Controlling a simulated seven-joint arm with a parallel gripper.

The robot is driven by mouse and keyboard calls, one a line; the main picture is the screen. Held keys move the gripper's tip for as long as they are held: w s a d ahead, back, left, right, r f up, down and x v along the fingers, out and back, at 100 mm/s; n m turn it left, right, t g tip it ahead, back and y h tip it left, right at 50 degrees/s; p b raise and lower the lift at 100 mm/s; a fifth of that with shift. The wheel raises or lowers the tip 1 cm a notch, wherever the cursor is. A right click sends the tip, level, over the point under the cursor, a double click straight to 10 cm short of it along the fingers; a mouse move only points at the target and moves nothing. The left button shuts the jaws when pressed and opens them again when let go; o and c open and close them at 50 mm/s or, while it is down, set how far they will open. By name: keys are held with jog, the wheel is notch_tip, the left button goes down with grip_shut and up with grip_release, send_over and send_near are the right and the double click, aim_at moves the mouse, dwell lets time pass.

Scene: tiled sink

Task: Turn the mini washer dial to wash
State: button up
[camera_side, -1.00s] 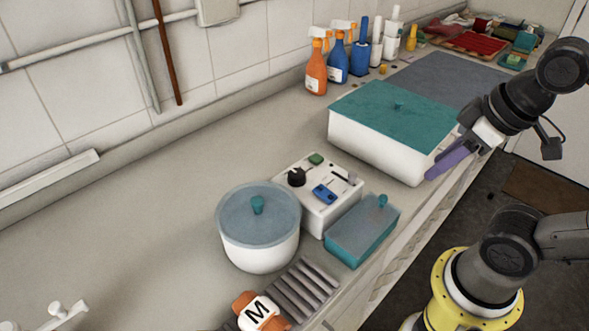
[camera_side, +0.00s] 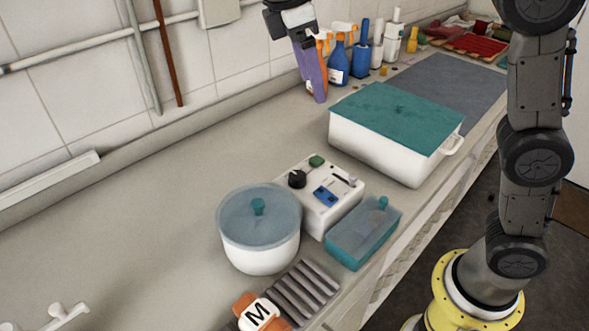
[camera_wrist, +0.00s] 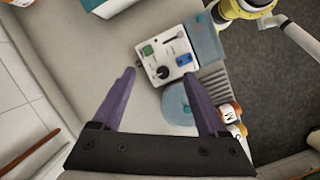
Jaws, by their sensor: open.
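The mini washer is the white control box (camera_side: 318,200) at the middle of the counter. On its top are a black round dial (camera_side: 297,179), a green button (camera_side: 316,161), a blue part (camera_side: 325,196) and a dark slot. The box also shows in the wrist view (camera_wrist: 169,52), with the black dial (camera_wrist: 163,72) at its lower left. The dial's setting is too small to read. My gripper (camera_side: 318,98) hangs high by the back wall, well apart from the box, its purple fingers pointing down. In the wrist view, the two fingers (camera_wrist: 167,100) are spread apart with nothing between them.
A round white pot with a blue lid (camera_side: 258,228) stands left of the box, and a teal lidded container (camera_side: 360,236) stands right. A large white bin with a teal lid (camera_side: 392,130) is behind. Spray bottles (camera_side: 338,62) stand near my gripper.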

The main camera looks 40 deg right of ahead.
aim_at(297, 175)
jog(key=w+a+f+n+g+h, duration=0.1)
jog(key=w+a+f+n, duration=0.15)
jog(key=a+f, duration=0.45)
jog(key=shift+m, duration=0.45)
jog(key=x, duration=1.3)
jog(key=shift+w+f, duration=0.3)
jog(key=shift+w, duration=0.05)
grip_shut()
